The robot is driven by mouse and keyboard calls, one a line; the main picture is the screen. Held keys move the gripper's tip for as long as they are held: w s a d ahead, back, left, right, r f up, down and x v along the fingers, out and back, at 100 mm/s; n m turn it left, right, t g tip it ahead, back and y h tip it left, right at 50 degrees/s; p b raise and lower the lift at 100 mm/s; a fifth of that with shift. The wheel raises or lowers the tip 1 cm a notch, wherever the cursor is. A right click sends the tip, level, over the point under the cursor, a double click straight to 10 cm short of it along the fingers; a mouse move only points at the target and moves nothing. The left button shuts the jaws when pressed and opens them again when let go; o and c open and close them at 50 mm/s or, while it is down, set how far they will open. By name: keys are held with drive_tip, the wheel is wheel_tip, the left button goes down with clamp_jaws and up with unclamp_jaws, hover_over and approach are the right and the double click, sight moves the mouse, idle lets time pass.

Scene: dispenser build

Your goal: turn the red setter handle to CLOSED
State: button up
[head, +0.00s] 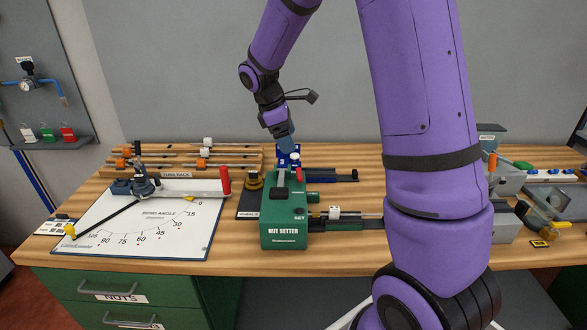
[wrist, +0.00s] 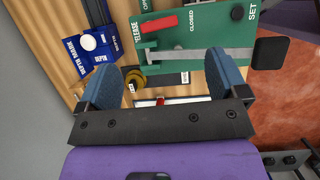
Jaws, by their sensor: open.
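The green nut setter box (head: 283,232) stands on the bench near the middle. Its red handle (head: 298,173) shows at its top, just beside my gripper. In the wrist view the red handle (wrist: 158,24) is a short bar on the green top (wrist: 200,30), between the RELEASE and CLOSED labels, with OPEN near the upper edge. I cannot tell exactly which label it points at. My gripper (head: 288,150) is above the back of the box. In the wrist view its two blue fingers (wrist: 162,72) are spread, with nothing held between them; the red handle lies beyond them.
A grey lever (wrist: 200,55) lies across the green top. A blue depth block (wrist: 92,42) sits left of it in the wrist view. A bend-angle board (head: 150,225) with a red-gripped lever (head: 224,180) is at left; a tube rack (head: 180,160) stands behind.

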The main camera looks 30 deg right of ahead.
sight(300, 173)
drive_tip(key=shift+n, duration=0.4)
drive_tip(key=x, duration=0.7)
drive_tip(key=w+x, duration=0.1)
drive_tip(key=x, duration=0.3)
drive_tip(key=shift+s+a+f, duration=0.1)
drive_tip(key=shift+a+f, duration=0.05)
drive_tip(key=shift+f, duration=0.25)
